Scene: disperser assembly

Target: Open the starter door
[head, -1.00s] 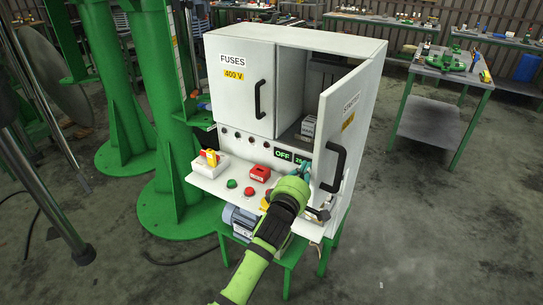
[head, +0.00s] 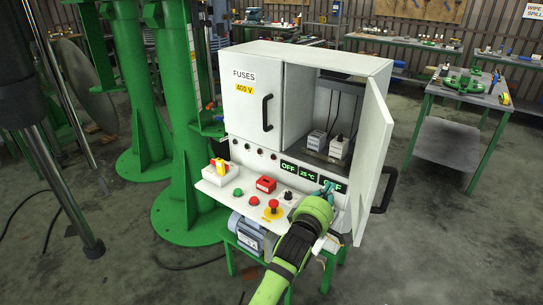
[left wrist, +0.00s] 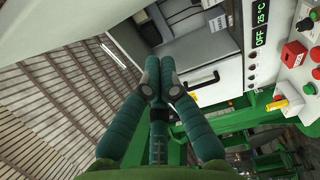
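The white cabinet (head: 300,62) has two doors. The starter door (head: 374,150) on the right stands wide open, seen nearly edge-on, its black handle (head: 385,190) sticking out on the right. Its label is out of sight in the head view. My left gripper (head: 326,188) is in front of the compartment opening, on the inner side of the door, away from the handle. In the left wrist view its teal fingers (left wrist: 158,82) are together with nothing visible between them. Whether it touches the door is unclear. My right gripper is not in view.
The fuses door (head: 255,105) is shut. Below it, a control ledge carries a red-yellow switch (head: 217,167), a red box (head: 266,184) and an emergency stop (head: 273,208). Small white devices (head: 338,147) sit inside the open compartment. Floor is clear to the right.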

